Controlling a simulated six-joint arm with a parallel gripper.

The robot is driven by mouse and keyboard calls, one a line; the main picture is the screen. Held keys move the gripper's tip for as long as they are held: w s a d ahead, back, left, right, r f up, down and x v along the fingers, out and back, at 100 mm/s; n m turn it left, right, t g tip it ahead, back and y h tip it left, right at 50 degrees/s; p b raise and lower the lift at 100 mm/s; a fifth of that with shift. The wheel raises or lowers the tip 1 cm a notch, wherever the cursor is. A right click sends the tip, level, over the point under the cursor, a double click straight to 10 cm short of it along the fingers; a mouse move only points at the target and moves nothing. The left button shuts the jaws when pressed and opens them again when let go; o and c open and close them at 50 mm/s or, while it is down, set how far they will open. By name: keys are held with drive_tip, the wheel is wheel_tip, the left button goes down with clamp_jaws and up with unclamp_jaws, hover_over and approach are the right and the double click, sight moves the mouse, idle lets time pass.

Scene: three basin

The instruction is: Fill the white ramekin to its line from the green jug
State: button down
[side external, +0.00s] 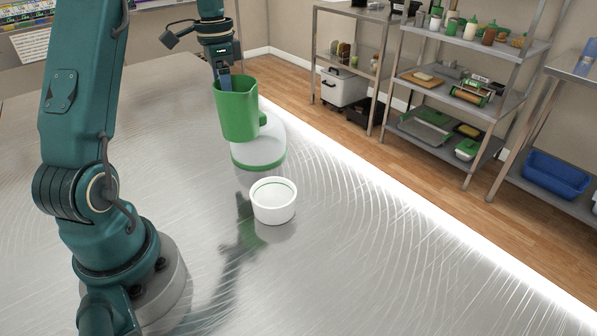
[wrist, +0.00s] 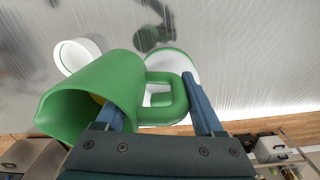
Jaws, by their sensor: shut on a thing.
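My gripper (side external: 225,80) is shut on the green jug (side external: 238,112) and holds it above the metal table, close to upright. In the wrist view my gripper's fingers (wrist: 155,105) are at the handle side of the jug (wrist: 95,95). The white ramekin (side external: 273,208) stands upright on the table, in front of the jug and a little to its right, apart from it. A green line shows around its inside. It also shows in the wrist view (wrist: 76,56), beyond the jug's body. I cannot tell the level in the jug or see any stream.
A round white dish with a green edge (side external: 262,155) is on the table, behind the ramekin and partly hidden by the jug. The table (side external: 400,270) is bare to the right and front. Metal shelves (side external: 470,90) with kitchen goods stand beyond its edge.

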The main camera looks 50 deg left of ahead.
drive_tip(key=shift+s+a, duration=0.1)
drive_tip(key=shift+a, duration=0.05)
drive_tip(key=shift+d+r+y, duration=0.15)
drive_tip(key=shift+d+y, duration=0.15)
drive_tip(key=shift+y, duration=0.3)
drive_tip(key=shift+d+r+y, duration=0.15)
drive_tip(key=shift+d+y, duration=0.05)
drive_tip(key=shift+y, duration=0.2)
drive_tip(key=shift+s+d+f+y, duration=0.1)
drive_tip(key=shift+d+f+y, duration=0.5)
drive_tip(key=shift+y, duration=0.4)
